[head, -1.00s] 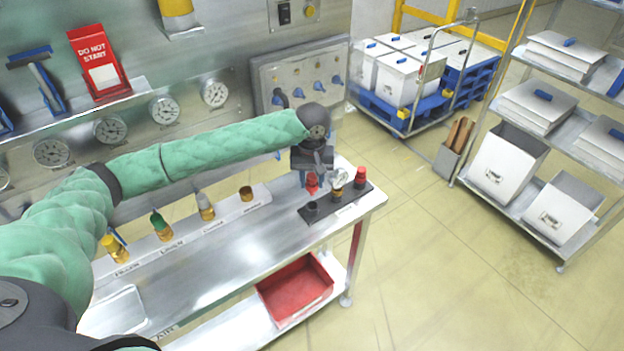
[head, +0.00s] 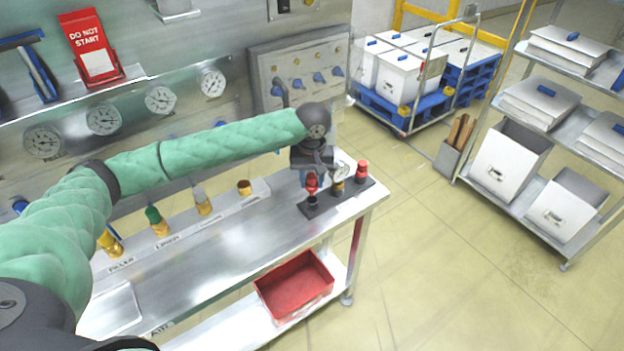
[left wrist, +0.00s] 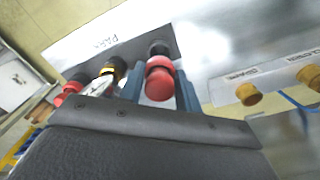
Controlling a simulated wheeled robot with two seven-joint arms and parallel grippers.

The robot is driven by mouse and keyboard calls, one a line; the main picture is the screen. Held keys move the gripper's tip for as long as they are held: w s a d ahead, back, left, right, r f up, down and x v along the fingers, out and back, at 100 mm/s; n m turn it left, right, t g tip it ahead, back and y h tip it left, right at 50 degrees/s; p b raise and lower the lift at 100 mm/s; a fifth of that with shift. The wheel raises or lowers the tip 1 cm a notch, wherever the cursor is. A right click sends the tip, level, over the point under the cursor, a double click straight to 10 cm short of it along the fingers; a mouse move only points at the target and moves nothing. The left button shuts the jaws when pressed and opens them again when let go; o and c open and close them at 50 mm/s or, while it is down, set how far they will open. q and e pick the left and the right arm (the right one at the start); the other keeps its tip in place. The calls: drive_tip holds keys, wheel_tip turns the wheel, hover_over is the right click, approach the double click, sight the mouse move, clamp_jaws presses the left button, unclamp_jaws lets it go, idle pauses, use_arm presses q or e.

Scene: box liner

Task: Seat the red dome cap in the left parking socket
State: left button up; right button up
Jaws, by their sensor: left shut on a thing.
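The red dome cap (head: 312,186) is between the blue fingers of my left gripper (head: 311,179), which is shut on it. The cap also shows between the fingers in the left wrist view (left wrist: 160,80). It is directly over the black left socket (head: 312,202) of the dark parking block (head: 328,205), very close to it or touching; I cannot tell whether it is seated. In the left wrist view the black socket (left wrist: 158,48) shows just beyond the cap. My right gripper is not in view.
On the same block, a brass fitting with a pale gauge (head: 341,172) and another red cap (head: 361,172) stand to the right. A white labelled strip (head: 222,208) with several fittings lies to the left. A red bin (head: 295,288) sits on the lower shelf.

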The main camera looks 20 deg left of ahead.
sight(312, 190)
use_arm(q)
drive_tip(key=shift+f, duration=1.55)
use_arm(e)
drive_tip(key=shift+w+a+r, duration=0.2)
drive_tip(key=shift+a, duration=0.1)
use_arm(q)
drive_tip(key=shift+f, duration=0.45)
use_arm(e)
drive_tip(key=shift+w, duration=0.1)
use_arm(q)
drive_tip(key=shift+f, duration=0.15)
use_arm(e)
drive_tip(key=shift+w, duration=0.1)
